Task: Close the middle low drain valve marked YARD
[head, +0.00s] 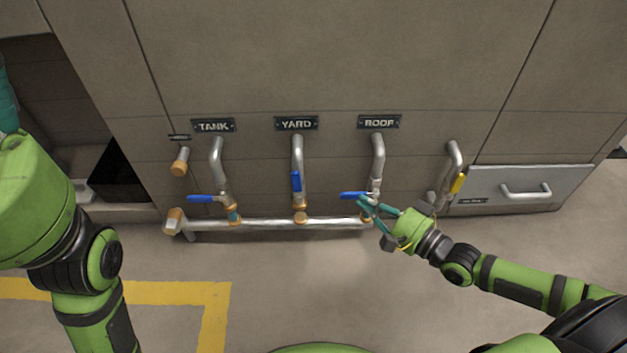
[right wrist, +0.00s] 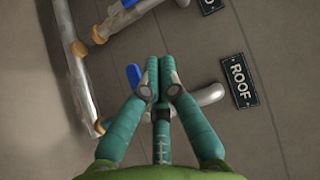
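The YARD valve's blue lever (head: 296,182) points up along its pipe (head: 297,150), under the YARD plate (head: 296,123). My right gripper (head: 364,202) is at the ROOF valve, to the right of the YARD valve. In the right wrist view its fingers (right wrist: 160,68) are drawn together, beside the blue ROOF lever (right wrist: 133,75). They hide the valve body, and I cannot tell whether they touch the lever. That lever (head: 351,195) lies sideways in the head view. Only a teal part of my left gripper (head: 6,100) shows at the left edge; its fingertips are not clear.
The TANK lever (head: 200,198) lies sideways at left. A horizontal manifold pipe (head: 265,224) runs below the valves. A yellow lever (head: 459,183) and a drawer handle (head: 526,191) are at right. The floor in front is clear, with yellow lines (head: 180,293) at left.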

